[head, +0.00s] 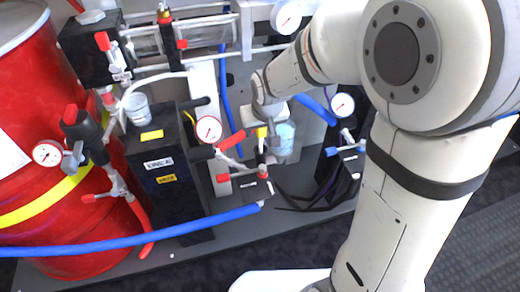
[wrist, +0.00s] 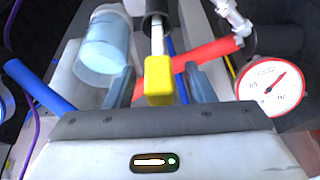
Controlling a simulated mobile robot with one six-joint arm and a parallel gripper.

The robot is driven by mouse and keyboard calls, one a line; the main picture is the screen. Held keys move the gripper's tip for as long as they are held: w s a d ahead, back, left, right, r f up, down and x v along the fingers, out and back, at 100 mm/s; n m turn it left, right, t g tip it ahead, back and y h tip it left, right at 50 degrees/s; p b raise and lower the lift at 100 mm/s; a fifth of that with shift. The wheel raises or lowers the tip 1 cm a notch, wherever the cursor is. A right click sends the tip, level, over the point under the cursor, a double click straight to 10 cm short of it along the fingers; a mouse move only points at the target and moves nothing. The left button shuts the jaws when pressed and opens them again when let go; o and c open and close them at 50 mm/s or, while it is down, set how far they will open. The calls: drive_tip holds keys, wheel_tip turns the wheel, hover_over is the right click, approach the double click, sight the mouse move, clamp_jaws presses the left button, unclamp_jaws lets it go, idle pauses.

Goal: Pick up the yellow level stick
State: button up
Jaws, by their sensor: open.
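The yellow level stick (wrist: 158,82) shows in the wrist view as a yellow block-shaped handle on a pale rod, which runs up into a dark tube (wrist: 156,14). A small yellow part of it shows in the head view (head: 261,132), just below my gripper (head: 270,117). In the wrist view my gripper (wrist: 160,88) is open, with one grey-blue finger on each side of the yellow handle. Gaps show between the handle and both fingers. I cannot tell how deep the handle sits between them.
A clear cup of bluish liquid (wrist: 102,48) is close left of the fingers. A red handle (wrist: 205,62) crosses behind them, and a pressure gauge (wrist: 271,86) is at right. In the head view a red drum (head: 50,130) and a blue hose (head: 130,241) stand at left.

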drive_tip(key=shift+w+f, duration=0.15)
drive_tip(key=shift+f, duration=0.25)
drive_tip(key=shift+r, duration=0.1)
drive_tip(key=shift+c, duration=0.6)
clamp_jaws()
